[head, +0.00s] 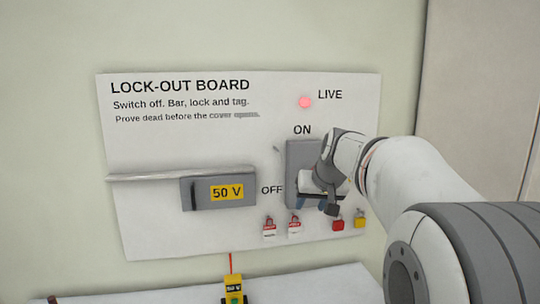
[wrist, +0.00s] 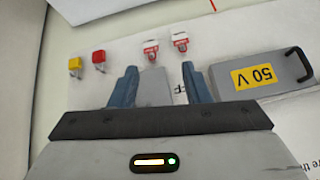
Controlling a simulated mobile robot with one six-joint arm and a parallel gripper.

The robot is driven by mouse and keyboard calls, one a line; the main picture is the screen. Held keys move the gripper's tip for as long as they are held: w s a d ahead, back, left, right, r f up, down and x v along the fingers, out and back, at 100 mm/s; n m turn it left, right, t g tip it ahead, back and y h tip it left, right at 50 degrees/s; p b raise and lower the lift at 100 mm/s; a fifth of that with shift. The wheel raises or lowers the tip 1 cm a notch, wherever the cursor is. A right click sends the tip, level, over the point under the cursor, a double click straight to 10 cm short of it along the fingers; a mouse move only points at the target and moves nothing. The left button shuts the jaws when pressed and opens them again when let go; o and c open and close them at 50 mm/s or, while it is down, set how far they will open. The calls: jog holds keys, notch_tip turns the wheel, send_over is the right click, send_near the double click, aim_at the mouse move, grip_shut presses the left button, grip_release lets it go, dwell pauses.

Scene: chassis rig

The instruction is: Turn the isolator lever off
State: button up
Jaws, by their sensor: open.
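The grey isolator box (head: 299,160) is on the lock-out board, with ON printed above it and OFF to its left. My gripper (wrist: 159,82) is in front of the box, its blue fingers apart. Between the fingers the wrist view shows a bare grey part of the box (wrist: 155,92). I cannot make out the lever; my gripper and wrist cover much of the box in the head view. Nothing shows held in the fingers. The LIVE lamp (head: 305,102) glows red.
A grey cover marked 50 V (head: 218,193) with a dark handle is left of the box. Below hang two red-and-white tags (head: 269,228), a red padlock (head: 338,225) and a yellow padlock (head: 360,219). A yellow tester (head: 235,289) is on the pale surface below.

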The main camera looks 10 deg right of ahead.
jog(key=w+d+r+t+p, duration=0.2)
jog(key=w+d+r, duration=0.4)
jog(key=w+r, duration=0.25)
jog(key=shift+m, duration=0.3)
jog(key=x, duration=0.2)
jog(key=p+x, duration=0.1)
jog(key=x, duration=0.2)
jog(key=p+x, duration=0.1)
jog(key=x, duration=0.1)
jog(key=shift+w+d+f, duration=0.25)
jog(key=shift+w, duration=0.1)
grip_shut()
